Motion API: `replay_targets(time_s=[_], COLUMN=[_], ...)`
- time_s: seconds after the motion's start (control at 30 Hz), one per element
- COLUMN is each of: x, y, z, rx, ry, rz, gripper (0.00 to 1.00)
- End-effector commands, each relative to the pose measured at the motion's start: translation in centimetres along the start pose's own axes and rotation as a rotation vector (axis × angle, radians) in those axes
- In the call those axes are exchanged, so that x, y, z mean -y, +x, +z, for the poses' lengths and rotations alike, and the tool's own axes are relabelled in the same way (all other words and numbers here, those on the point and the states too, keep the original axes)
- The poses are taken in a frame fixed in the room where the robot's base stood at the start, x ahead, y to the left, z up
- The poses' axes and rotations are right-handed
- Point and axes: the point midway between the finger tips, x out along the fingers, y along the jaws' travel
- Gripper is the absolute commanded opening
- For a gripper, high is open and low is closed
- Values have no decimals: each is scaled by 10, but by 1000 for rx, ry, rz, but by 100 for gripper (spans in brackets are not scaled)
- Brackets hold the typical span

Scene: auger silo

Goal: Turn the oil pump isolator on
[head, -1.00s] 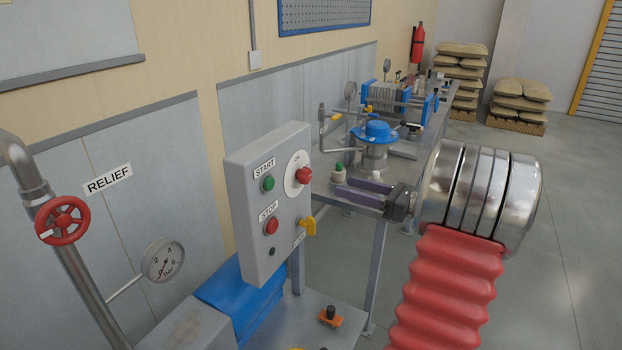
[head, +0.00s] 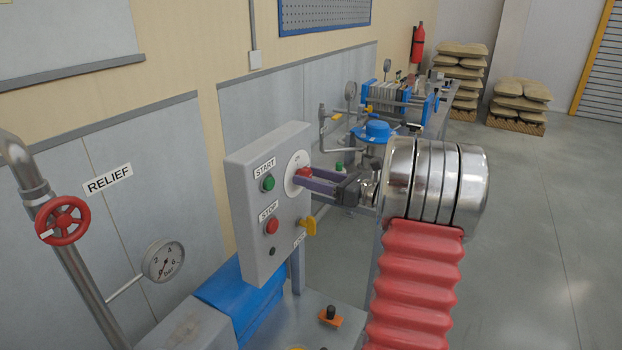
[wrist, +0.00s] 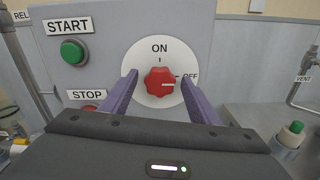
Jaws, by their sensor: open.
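The isolator is a red knob (wrist: 160,82) on a white round plate (wrist: 136,60) marked ON at the top and OFF at the right. Its white pointer line points right, toward OFF. In the head view the red knob (head: 304,172) is on the grey control box (head: 262,215), partly covered by my gripper. My gripper (wrist: 160,88) is open, with one purple finger on each side of the knob. In the head view the fingers (head: 312,178) reach the box face from the right. I cannot tell whether they touch the knob.
A green START button (wrist: 73,51) and a red STOP button (wrist: 88,108) lie left of the knob. A red valve wheel (head: 62,220) and a gauge (head: 164,260) stand at left. Open floor lies at right.

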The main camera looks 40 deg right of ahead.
Motion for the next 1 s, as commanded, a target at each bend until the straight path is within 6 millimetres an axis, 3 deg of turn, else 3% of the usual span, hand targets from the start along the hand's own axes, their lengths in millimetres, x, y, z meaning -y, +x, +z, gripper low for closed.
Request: replay_targets(time_s=[0.17,0.77,1.0], x=[0,0,-1], y=[0,0,-1], z=[0,0,0], rx=[0,0,0], ry=[0,0,-12], rz=[0,0,2], gripper=[55,14,14])
